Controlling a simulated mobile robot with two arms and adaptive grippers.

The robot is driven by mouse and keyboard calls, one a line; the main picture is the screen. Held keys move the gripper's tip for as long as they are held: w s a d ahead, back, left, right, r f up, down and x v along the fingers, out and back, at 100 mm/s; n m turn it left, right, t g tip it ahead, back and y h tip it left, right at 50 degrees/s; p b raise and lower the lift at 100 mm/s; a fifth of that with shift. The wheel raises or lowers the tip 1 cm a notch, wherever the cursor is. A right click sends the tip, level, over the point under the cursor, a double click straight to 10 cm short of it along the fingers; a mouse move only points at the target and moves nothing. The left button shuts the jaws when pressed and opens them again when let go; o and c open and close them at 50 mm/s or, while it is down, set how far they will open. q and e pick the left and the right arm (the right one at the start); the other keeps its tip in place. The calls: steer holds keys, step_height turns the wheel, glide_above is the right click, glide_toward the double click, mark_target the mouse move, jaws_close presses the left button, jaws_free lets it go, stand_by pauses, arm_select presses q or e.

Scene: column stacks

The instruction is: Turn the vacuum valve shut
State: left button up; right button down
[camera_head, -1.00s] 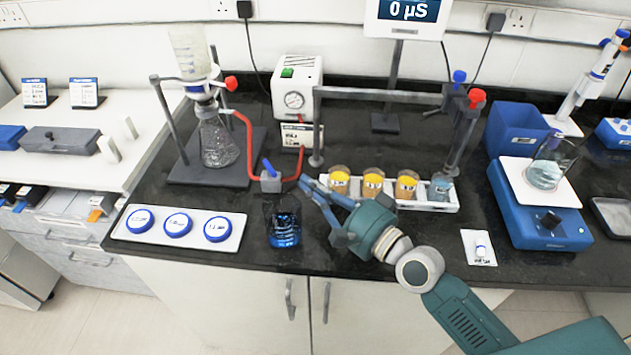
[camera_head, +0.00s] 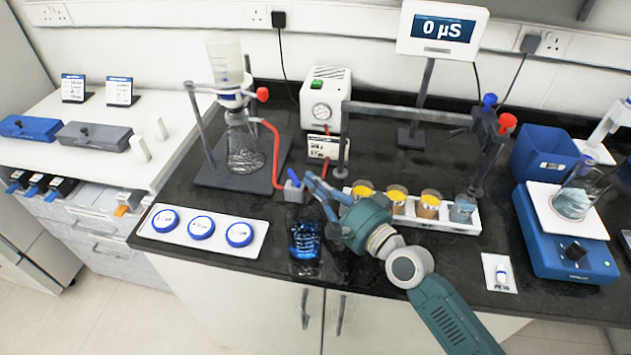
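The vacuum valve (camera_head: 294,191) is a small grey block on the dark bench with a blue lever (camera_head: 293,177) on top, tilted to the upper left. Red tubing (camera_head: 276,150) runs to it from the filter flask (camera_head: 244,150) and on to the white pump (camera_head: 322,99). My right gripper (camera_head: 311,181) reaches in from the lower right, its fingertips just right of the valve and its lever. A narrow gap seems to show; I cannot tell whether the fingers touch the valve. Its fingers narrow towards the tips, with nothing visible between them. My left gripper is out of view.
A white tray (camera_head: 265,232) with blue-capped dishes is to the left. A rack (camera_head: 462,225) of yellow-topped cups is to the right, beneath a grey bar (camera_head: 400,111).

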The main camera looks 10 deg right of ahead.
mark_target(298, 185)
steer(key=shift+s+a+p, duration=0.3)
steer(key=shift+a, duration=0.15)
steer(key=shift+s+a+p, duration=0.45)
steer(key=shift+a+p, duration=0.1)
steer(key=shift+a, duration=0.1)
steer(key=shift+s+a, duration=0.25)
steer(key=shift+a+p, duration=0.2)
steer(key=shift+p, duration=0.1)
stand_by(0.4)
steer(key=shift+s, duration=0.1)
steer(key=shift+s+d, duration=0.15)
steer(key=shift+s, duration=0.25)
steer(key=v, duration=0.4)
steer(key=d+v, duration=0.1)
steer(key=v, duration=0.1)
steer(key=shift+w+f, duration=0.1)
steer(key=shift+w, duration=0.1)
steer(key=shift+s+d, duration=0.3)
steer(key=shift+s, duration=0.1)
